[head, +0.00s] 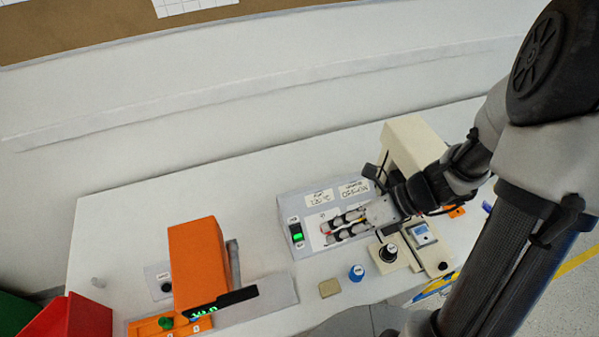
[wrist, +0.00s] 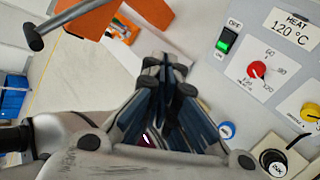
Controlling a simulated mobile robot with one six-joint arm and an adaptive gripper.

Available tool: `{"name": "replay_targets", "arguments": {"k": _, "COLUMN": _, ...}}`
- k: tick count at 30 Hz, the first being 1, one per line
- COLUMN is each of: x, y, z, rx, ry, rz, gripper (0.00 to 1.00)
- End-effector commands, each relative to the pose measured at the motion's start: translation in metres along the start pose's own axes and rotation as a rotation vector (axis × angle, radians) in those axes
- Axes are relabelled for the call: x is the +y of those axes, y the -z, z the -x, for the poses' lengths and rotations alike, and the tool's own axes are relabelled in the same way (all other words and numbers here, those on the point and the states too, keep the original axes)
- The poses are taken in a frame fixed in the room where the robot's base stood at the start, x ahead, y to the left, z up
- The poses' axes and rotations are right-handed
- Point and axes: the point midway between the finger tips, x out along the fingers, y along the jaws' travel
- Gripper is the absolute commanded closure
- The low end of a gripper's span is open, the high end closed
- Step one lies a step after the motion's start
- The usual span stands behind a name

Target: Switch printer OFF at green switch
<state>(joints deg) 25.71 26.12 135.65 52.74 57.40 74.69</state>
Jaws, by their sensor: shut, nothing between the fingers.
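The green switch (head: 297,235) is a small rocker in a black frame at the left end of a grey control panel (head: 290,207). In the wrist view the green switch (wrist: 225,41) glows green on its ON-labelled side, with the OFF label at its other end. My gripper (head: 328,232) is shut and empty over the panel, its tips just right of the switch in the head view. In the wrist view my gripper (wrist: 168,68) has its fingers together, left of and apart from the switch. I cannot tell which machine is the printer.
A red knob (wrist: 257,69) and yellow dial (wrist: 311,112) sit beside the switch, mostly hidden by my gripper in the head view. An orange machine (head: 197,262) stands left, a cream machine (head: 415,142) right. A blue knob (head: 356,272) and beige block (head: 329,288) lie in front.

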Motion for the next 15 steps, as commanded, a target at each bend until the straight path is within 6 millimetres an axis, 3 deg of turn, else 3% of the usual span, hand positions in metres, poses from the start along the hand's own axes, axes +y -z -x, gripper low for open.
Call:
{"name": "replay_targets", "arguments": {"k": 9, "x": -0.056, "y": 0.017, "z": -0.031, "rx": -0.215, "ry": -0.151, "rz": -0.878, "gripper": 1.00}}
{"name": "replay_targets", "arguments": {"k": 15, "x": -0.079, "y": 0.032, "z": -0.047, "rx": -0.290, "ry": -0.225, "rz": -1.236, "gripper": 1.00}}
